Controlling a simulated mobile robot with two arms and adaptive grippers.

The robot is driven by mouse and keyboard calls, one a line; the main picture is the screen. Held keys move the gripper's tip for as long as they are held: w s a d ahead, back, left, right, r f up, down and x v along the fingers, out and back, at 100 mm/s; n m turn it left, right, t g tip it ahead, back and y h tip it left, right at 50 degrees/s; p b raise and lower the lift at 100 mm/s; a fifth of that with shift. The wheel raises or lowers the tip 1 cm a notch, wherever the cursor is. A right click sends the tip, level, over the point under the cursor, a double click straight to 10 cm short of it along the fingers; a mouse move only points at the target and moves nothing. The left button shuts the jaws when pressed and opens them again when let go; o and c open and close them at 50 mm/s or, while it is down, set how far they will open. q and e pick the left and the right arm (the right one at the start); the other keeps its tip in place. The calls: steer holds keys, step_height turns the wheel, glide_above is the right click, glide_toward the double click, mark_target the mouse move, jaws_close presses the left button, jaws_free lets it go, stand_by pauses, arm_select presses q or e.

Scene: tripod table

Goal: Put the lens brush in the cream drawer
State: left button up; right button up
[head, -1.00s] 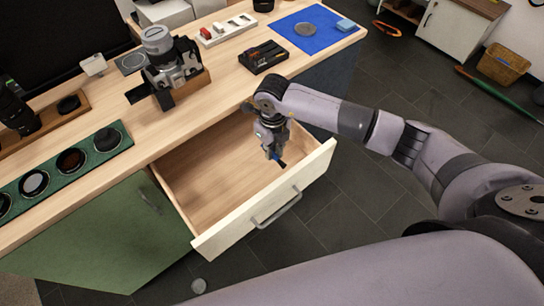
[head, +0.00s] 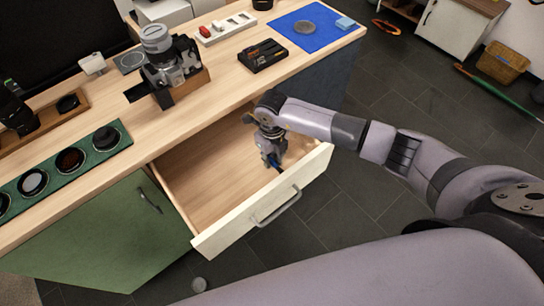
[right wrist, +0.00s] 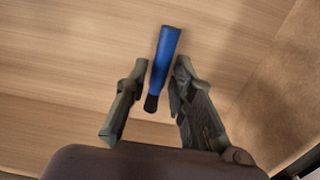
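The cream drawer (head: 215,236) is pulled out from the table. My right gripper (head: 273,160) is down inside it, near the front right. The lens brush (right wrist: 164,58), a blue handle with a dark end, shows between the right gripper's fingertips (right wrist: 162,66) in the right wrist view, over the drawer's wooden floor. Narrow gaps show beside the brush, so the fingers look parted around it. I cannot tell whether the brush touches the floor. Only a little blue of it shows in the head view. My left gripper is not in view.
On the tabletop stand a camera (head: 170,62), a green tray (head: 84,176) of round filters, a black battery charger (head: 263,55) and a blue mat (head: 322,36). The drawer's left part is empty. The drawer walls stand close around my right gripper.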

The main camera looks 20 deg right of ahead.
mark_target(272, 160)
steer(key=shift+o, duration=1)
steer(key=shift+r, duration=0.3)
step_height(272, 160, up, 12)
steer(key=shift+b, duration=0.45)
steer(key=shift+f, duration=0.15)
